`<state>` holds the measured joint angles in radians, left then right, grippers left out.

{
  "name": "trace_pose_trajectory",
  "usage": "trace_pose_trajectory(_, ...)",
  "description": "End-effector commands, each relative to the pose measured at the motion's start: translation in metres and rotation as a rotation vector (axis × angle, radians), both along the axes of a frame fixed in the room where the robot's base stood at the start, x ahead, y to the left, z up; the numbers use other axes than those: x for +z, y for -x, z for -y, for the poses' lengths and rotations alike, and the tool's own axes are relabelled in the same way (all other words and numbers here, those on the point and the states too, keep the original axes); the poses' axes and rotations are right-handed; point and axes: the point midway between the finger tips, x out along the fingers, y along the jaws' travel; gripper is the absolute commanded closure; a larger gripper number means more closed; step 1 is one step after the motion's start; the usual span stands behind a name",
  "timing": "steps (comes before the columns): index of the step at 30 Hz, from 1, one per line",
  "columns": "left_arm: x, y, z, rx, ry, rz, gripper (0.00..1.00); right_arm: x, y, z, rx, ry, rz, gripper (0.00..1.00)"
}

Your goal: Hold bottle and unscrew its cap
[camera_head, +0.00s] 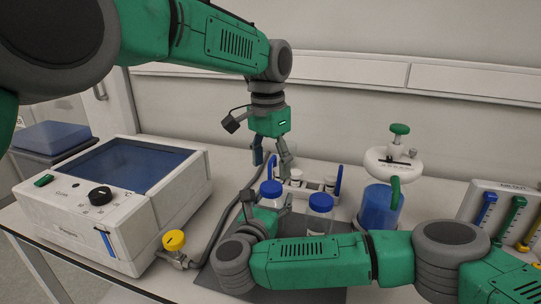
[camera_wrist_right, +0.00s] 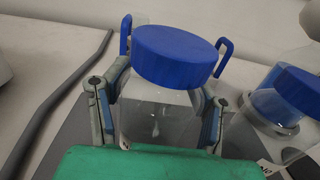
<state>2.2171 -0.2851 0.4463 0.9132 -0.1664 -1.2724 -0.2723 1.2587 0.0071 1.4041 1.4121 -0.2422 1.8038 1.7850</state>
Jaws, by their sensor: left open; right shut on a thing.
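A clear bottle with a blue cap (camera_head: 271,188) stands upright on the dark mat (camera_head: 345,250); its cap (camera_wrist_right: 173,55) and clear body (camera_wrist_right: 157,122) fill the middle of the right wrist view. My right gripper (camera_wrist_right: 160,112) is shut on the bottle body, one finger on each side, below the cap. In the head view my right gripper (camera_head: 270,204) comes in low from the right. My left gripper (camera_head: 272,158) points down above the cap, open and empty, apart from it. The cap appears seated on the bottle.
A second blue-capped bottle (camera_head: 320,205) stands close to the right. A rack of small vials (camera_head: 312,184) is behind. A blue vessel with a white top (camera_head: 380,205) stands further right. A white machine (camera_head: 120,195) with a yellow-knobbed valve (camera_head: 174,241) and grey hose is at left.

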Motion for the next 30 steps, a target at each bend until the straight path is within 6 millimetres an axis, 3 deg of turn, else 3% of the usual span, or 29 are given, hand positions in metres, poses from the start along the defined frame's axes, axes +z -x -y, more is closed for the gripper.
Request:
trace_pose_trajectory(6,0.012,-0.005,0.002,-0.451,-0.019,0.025,0.41,0.000,0.000,0.000,0.000,0.000,0.000,1.00)
trace_pose_trajectory(12,0.018,-0.008,0.001,-0.652,-0.032,0.036,0.41,0.000,0.000,0.000,0.000,0.000,0.000,1.00)
trace_pose_trajectory(17,0.008,-0.008,0.001,-0.687,-0.034,0.034,0.41,0.000,0.000,0.000,0.000,0.000,0.000,1.00)
trace_pose_trajectory(30,-0.053,-0.009,0.001,-0.683,-0.033,0.036,0.41,0.000,0.000,0.000,0.000,0.000,0.000,1.00)
